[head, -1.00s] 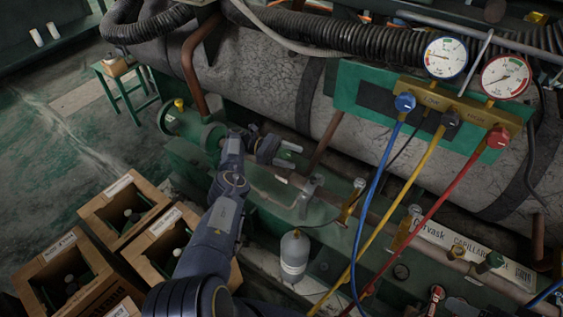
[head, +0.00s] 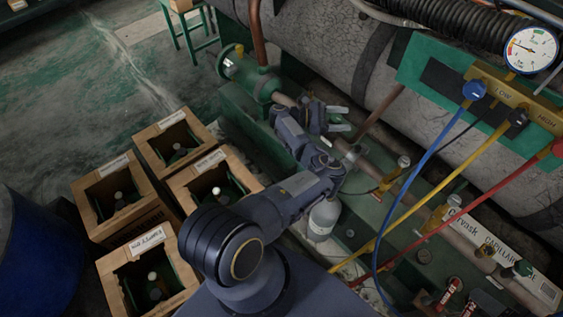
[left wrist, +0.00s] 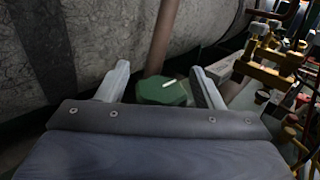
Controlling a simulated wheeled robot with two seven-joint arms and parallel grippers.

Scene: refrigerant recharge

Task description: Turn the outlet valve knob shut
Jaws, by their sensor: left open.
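A green, many-sided knob (left wrist: 163,91) with a white mark on top shows in the left wrist view, between and beyond my two fingers. I take it to be the outlet valve knob. My left gripper (left wrist: 163,82) is open, with a finger on either side of the knob in that view; I see no clear contact. In the head view my left gripper (head: 342,119) is over the pipework beside the large grey tank, and its fingers largely hide the knob. My right gripper is in neither view.
A brown pipe (head: 380,115) rises behind the gripper. Blue, yellow and red hoses hang from the gauge manifold (head: 500,97) at right. A grey bottle (head: 322,218) stands below my arm. Open wooden crates (head: 118,162) are at left, beside a blue drum (head: 40,260).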

